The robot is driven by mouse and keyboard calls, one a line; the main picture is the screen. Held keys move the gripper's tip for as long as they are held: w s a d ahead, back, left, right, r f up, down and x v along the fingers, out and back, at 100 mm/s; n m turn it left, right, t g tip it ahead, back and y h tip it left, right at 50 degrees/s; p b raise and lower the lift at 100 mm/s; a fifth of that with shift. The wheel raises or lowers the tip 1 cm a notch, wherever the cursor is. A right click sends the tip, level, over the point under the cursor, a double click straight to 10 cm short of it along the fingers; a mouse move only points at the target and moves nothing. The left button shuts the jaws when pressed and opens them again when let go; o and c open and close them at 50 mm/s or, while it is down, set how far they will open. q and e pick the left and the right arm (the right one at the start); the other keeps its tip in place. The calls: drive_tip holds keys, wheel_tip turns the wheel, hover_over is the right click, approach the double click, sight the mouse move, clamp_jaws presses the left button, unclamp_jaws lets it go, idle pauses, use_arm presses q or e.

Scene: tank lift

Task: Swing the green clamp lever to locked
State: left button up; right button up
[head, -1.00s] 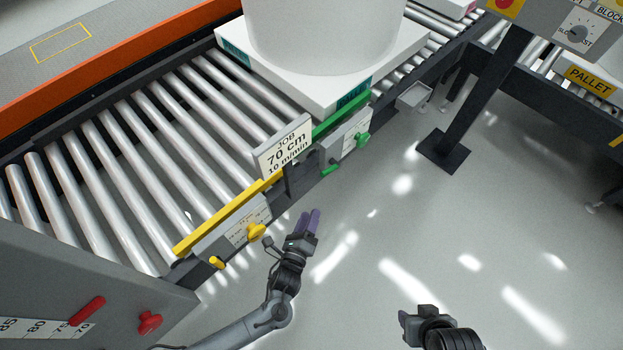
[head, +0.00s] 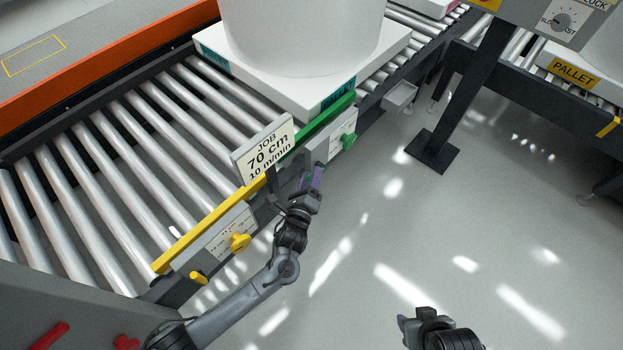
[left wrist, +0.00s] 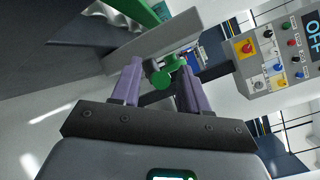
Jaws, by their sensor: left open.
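The green side guide has a pale plate on the conveyor's near side, with a green knob (head: 348,140) at its right end. The green clamp lever at the plate's lower left is hidden behind my left gripper (head: 315,178) in the head view. In the left wrist view, a green lever-like part (left wrist: 163,74) shows between the open purple fingers of my left gripper (left wrist: 157,85), beyond or near their tips; I cannot tell whether they touch it. My right gripper (head: 418,322) is low in the head view, away from the conveyor; its jaw state is unclear.
A job sign (head: 265,150) reading 70 cm stands just left of my left gripper. The yellow guide (head: 210,232) has its own yellow knob (head: 240,242) and lever (head: 198,278). A white pallet (head: 300,85) sits on the rollers behind.

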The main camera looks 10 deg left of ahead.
use_arm(q)
drive_tip(key=shift+w, duration=0.3)
drive_tip(key=shift+d, duration=0.1)
clamp_jaws()
